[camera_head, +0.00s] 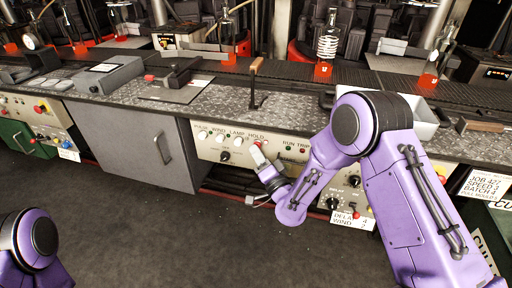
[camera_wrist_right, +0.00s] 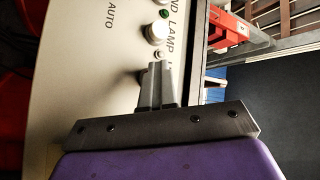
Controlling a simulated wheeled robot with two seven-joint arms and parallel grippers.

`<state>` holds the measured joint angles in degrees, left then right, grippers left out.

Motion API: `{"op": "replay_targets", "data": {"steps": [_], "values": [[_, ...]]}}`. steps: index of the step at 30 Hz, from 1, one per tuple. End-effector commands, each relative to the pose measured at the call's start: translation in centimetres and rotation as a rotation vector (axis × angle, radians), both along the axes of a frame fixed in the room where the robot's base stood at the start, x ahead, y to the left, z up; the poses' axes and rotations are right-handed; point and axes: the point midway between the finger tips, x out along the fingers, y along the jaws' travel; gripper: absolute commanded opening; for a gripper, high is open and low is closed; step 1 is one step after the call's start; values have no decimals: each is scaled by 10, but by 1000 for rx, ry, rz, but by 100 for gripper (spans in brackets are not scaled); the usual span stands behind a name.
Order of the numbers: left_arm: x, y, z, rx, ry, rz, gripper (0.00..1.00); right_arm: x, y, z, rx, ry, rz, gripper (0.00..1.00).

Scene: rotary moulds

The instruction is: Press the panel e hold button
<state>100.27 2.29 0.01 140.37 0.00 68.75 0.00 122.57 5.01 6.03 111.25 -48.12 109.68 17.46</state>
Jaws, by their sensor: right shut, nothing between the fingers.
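The cream panel (camera_head: 212,150) on the bench front has a row of white round buttons under labels including LAMP and HOLD. The LAMP button (camera_head: 238,142) is clear of my gripper; it also shows in the wrist view (camera_wrist_right: 157,32). Contact cannot be told. Only part of my left arm shows; its gripper is out of frame.
A black selector knob (camera_head: 225,156) sits low on the same panel. A lever with a wooden handle (camera_head: 254,80) stands on the bench above. A grey cabinet (camera_head: 135,140) is to the left. The floor in front is clear.

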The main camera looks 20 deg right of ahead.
Motion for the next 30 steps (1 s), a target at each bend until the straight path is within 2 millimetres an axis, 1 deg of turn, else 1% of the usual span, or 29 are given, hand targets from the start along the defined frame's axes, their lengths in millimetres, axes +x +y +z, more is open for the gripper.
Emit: {"op": "replay_targets", "data": {"steps": [1, 6, 13, 18, 24, 26, 30], "values": [[0, 0, -1, 0, 0, 0, 51, 3, -3, 0, 1, -3, -5, 0], [0, 0, -2, 0, 0, 0, 51, 7, -7, 1, 2, -5, -8, 0], [0, 0, -2, 0, 0, 0, 51, 7, -7, 2, 2, -7, -10, 0], [0, 0, -4, 0, 0, 0, 51, 3, -6, 1, 1, -7, -12, 0], [0, 0, -4, 0, 0, 0, 51, 2, -5, 1, 2, -6, -12, 0], [0, 0, -5, 0, 0, 0, 51, 0, -3, 0, 1, -6, -10, 0], [0, 0, -7, 0, 0, 0, 51, -14, 8, -1, 2, -4, -7, 0]]}}
